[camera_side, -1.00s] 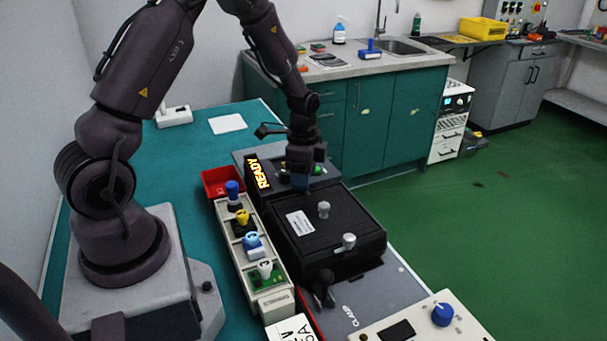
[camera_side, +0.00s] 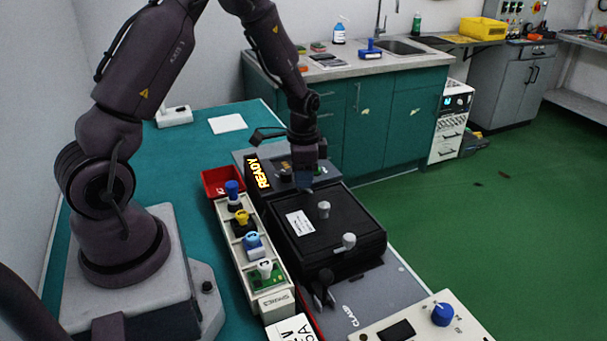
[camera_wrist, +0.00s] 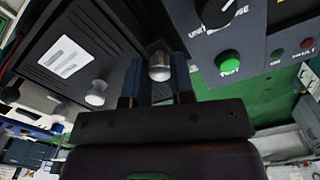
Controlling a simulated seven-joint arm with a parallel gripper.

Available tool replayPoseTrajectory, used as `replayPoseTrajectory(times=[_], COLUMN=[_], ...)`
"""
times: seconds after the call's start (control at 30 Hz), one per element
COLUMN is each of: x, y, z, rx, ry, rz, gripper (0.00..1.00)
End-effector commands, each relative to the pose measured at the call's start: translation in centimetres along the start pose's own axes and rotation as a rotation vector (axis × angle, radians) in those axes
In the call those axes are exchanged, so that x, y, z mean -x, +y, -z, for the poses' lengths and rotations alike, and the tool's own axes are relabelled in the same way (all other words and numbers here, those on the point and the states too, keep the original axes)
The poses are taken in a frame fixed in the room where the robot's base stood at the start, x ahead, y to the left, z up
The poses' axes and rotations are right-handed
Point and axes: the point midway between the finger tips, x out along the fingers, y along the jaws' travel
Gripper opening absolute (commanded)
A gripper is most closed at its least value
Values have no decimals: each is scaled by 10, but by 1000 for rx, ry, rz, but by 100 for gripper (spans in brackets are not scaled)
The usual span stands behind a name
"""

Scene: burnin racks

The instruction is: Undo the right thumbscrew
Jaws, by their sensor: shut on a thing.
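A black lidded box (camera_side: 300,238) with a white label stands on the grey bench fixture. My gripper (camera_side: 304,184) points down at the box's far end and is shut on the right thumbscrew. In the wrist view this silvery screw (camera_wrist: 158,66) sits between the two blue-grey fingers (camera_wrist: 157,80). In the side view my gripper hides it. A pale middle knob (camera_side: 323,209) stands on the lid and also shows in the wrist view (camera_wrist: 96,93). Another silvery thumbscrew (camera_side: 348,241) stands at the near end. I cannot tell how loose the held screw is.
Beyond the box is a grey panel with a lit READY sign (camera_side: 258,173) and a green Test button (camera_wrist: 229,63). A tray (camera_side: 270,297) of coloured-top parts and a red bin (camera_side: 214,181) lie left of it. A blue-knob panel (camera_side: 442,314) is in front.

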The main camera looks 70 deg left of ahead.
Motion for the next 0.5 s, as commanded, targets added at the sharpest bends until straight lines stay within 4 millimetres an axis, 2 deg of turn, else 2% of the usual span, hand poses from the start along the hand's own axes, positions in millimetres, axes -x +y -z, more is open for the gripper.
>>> replayPoseTrajectory(times=[0.5], x=[0], y=[0], z=[0], rx=[492], ry=[0], rz=[1], gripper=[0])
